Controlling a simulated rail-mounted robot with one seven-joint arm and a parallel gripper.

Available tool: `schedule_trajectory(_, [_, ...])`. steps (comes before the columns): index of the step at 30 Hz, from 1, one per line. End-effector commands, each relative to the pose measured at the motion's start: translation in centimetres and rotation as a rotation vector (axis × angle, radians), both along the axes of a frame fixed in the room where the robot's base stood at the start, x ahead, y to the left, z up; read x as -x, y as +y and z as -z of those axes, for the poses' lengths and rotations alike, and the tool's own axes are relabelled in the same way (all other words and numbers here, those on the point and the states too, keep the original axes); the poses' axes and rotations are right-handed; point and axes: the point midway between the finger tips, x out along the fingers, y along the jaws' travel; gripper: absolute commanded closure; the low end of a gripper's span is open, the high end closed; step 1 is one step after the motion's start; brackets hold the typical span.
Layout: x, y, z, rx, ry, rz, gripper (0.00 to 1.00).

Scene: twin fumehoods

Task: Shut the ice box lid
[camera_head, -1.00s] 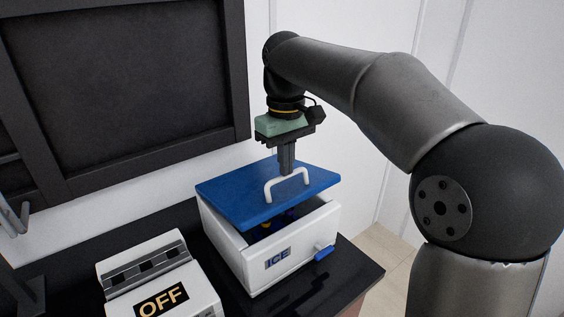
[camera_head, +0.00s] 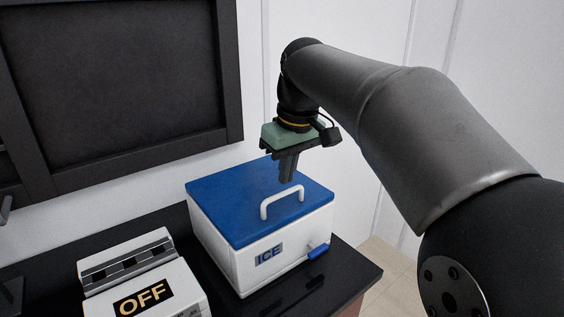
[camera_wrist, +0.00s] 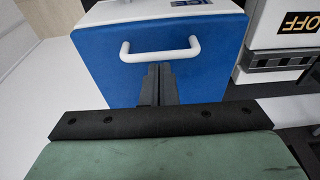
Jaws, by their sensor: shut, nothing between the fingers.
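The ice box (camera_head: 265,255) is a white box with an ICE label, standing on the black counter. Its blue lid (camera_head: 245,200) lies flat on the box, with no gap visible along the front edge. A white handle (camera_head: 282,202) arches up from the lid. My gripper (camera_head: 286,180) is shut and empty, pointing down over the back part of the lid, behind the handle. In the wrist view the shut fingers (camera_wrist: 158,84) overlap the blue lid (camera_wrist: 110,60) close to the white handle (camera_wrist: 160,52). I cannot tell whether the fingertips touch the lid.
A white device with an OFF label (camera_head: 143,298) stands left of the box on the black counter (camera_head: 345,275). A dark framed panel (camera_head: 110,80) is behind at the left. A blue-tipped latch (camera_head: 318,252) sticks out at the box's front right.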

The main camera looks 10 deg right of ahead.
Motion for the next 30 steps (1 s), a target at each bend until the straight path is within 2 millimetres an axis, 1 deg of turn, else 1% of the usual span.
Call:
schedule_trajectory(1, [0.2,-0.1,-2.2,0.0,-0.001,-0.001,1.0])
schedule_trajectory(3, [0.4,-0.2,-3.1,-0.001,-0.004,-0.001,1.0])
schedule_trajectory(9, [1.2,-0.7,-7.5,-0.001,-0.004,-0.002,1.0])
schedule_trajectory(12, [1.5,-0.9,-9.1,0.0,-0.003,-0.002,1.0])
schedule_trajectory(15, [1.7,-1.0,-10.3,-0.001,-0.002,-0.001,1.0])
schedule_trajectory(19, [1.9,-1.0,-10.7,0.0,0.002,0.003,1.0])
schedule_trajectory(20, [2.1,-1.0,-10.4,0.002,0.006,0.008,1.0])
schedule_trajectory(23, [2.8,-0.9,-8.1,0.011,0.025,0.046,1.0])
schedule_trajectory(26, [4.6,-0.9,-3.6,0.023,0.053,0.116,1.0])
schedule_trajectory(27, [5.6,-0.9,-1.5,0.028,0.065,0.149,1.0])
schedule_trajectory(29, [7.4,-1.2,1.9,0.036,0.079,0.2,1.0])
schedule_trajectory(30, [8.8,-1.4,4.2,0.039,0.091,0.234,1.0])
